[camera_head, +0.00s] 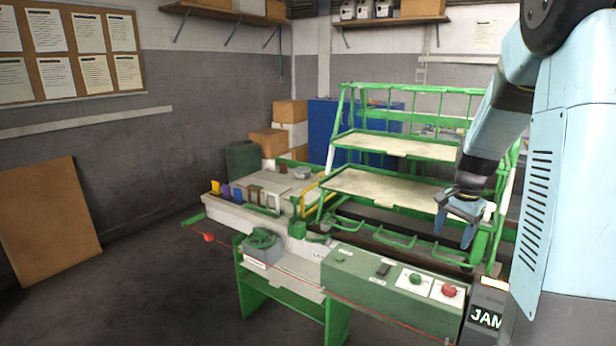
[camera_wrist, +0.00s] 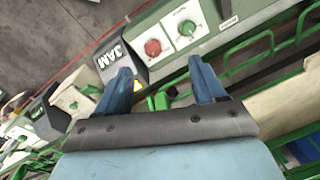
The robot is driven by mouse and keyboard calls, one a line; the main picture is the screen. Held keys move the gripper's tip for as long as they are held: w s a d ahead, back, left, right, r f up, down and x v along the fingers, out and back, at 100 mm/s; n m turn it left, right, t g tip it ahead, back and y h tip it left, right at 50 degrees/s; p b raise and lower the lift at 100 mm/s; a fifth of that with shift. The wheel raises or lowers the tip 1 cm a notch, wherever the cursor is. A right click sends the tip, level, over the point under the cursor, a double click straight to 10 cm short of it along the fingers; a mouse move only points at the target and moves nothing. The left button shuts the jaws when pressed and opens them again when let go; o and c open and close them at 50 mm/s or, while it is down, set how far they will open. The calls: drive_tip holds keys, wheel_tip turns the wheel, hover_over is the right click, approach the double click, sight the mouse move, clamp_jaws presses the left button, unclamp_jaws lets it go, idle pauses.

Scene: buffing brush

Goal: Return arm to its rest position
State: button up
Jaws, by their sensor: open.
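My arm reaches in from the right edge of the head view. My gripper (camera_head: 456,228) hangs pointing down, in front of the green rack's lower shelf and above the right end of the machine. In the wrist view my gripper (camera_wrist: 165,90) shows two blue fingers spread apart with nothing between them. Past the fingertips are the grey box marked JAM (camera_wrist: 122,65) and a panel with a red knob (camera_wrist: 153,47) and a green knob (camera_wrist: 187,28). No touch between the fingers and the machine is visible.
The long machine (camera_head: 390,290) with its control panel stands in front. The green rack (camera_head: 395,185) with pale shelves stands behind it. A red cord (camera_head: 300,275) runs along the machine's front. Cardboard boxes (camera_head: 270,140) stand at the back.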

drive_tip(key=s+a+r+n+t, duration=0.2)
drive_tip(key=s+a+r+n, duration=0.3)
drive_tip(key=s, duration=0.6)
drive_tip(key=s+a+r+n+t, duration=0.2)
drive_tip(key=s+a+r+n, duration=0.4)
drive_tip(key=s+a+r, duration=0.3)
drive_tip(key=shift+s+t, duration=0.3)
drive_tip(key=shift+s, duration=1.25)
